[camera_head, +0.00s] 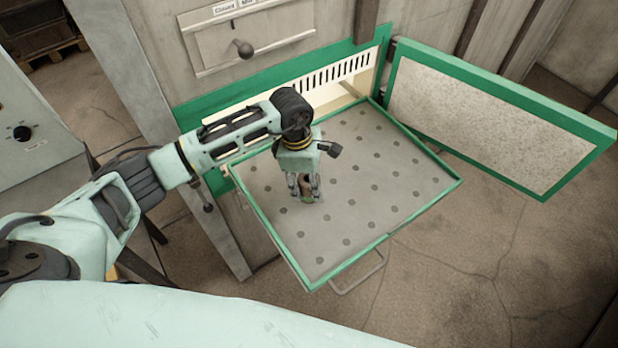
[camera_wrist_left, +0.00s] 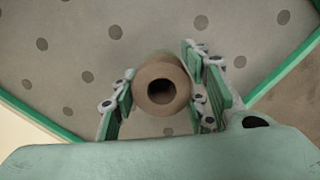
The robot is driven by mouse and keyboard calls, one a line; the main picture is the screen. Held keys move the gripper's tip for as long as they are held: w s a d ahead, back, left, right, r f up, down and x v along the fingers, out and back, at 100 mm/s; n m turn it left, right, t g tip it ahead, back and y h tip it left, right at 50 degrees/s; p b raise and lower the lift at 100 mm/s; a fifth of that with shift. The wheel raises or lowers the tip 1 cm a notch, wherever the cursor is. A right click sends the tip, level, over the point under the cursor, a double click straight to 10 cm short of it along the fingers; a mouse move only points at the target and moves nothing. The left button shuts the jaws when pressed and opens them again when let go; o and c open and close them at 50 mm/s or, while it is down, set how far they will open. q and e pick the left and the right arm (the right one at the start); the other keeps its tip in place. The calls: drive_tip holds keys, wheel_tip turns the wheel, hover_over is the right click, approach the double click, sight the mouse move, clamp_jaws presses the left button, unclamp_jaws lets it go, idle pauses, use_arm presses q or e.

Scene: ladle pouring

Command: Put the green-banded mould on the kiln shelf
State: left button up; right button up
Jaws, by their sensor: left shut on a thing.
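My left gripper (camera_head: 304,188) is shut on the mould and points down over the kiln shelf. The mould is a brown round piece with a dark round hole in its top; its upper side shows in the left wrist view (camera_wrist_left: 163,64) between the two finger pads. In the head view only a small part of the mould (camera_head: 307,198), with a bit of green, shows between the fingers. The kiln shelf (camera_head: 380,187) is a grey plate with dark round spots and a green rim. I cannot tell whether the mould touches it. My right gripper is not in view.
The shelf sticks out from the kiln opening (camera_head: 345,72). The green-framed kiln door (camera_head: 480,115) stands open at the right. A handle (camera_head: 362,275) hangs at the shelf's front. The shelf around the gripper is bare.

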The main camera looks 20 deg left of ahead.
use_arm(q)
drive_tip(key=shift+f, duration=0.15)
drive_tip(key=o, duration=1.3)
drive_tip(key=shift+o, duration=0.2)
drive_tip(key=shift+r, duration=0.25)
drive_tip(key=shift+w+a+r+b, duration=0.1)
drive_tip(key=shift+r+b, duration=0.2)
drive_tip(key=shift+r, duration=0.05)
drive_tip(key=r+b, duration=0.1)
drive_tip(key=r, duration=0.2)
drive_tip(key=a+r+b, duration=0.1)
drive_tip(key=r, duration=0.2)
drive_tip(key=r+b, duration=0.1)
drive_tip(key=r, duration=0.2)
drive_tip(key=shift+a+r, duration=0.2)
drive_tip(key=shift+r, duration=0.05)
drive_tip(key=shift+s+a+r+b, duration=0.1)
drive_tip(key=shift+s+r+b, duration=0.2)
drive_tip(key=shift+r, duration=0.45)
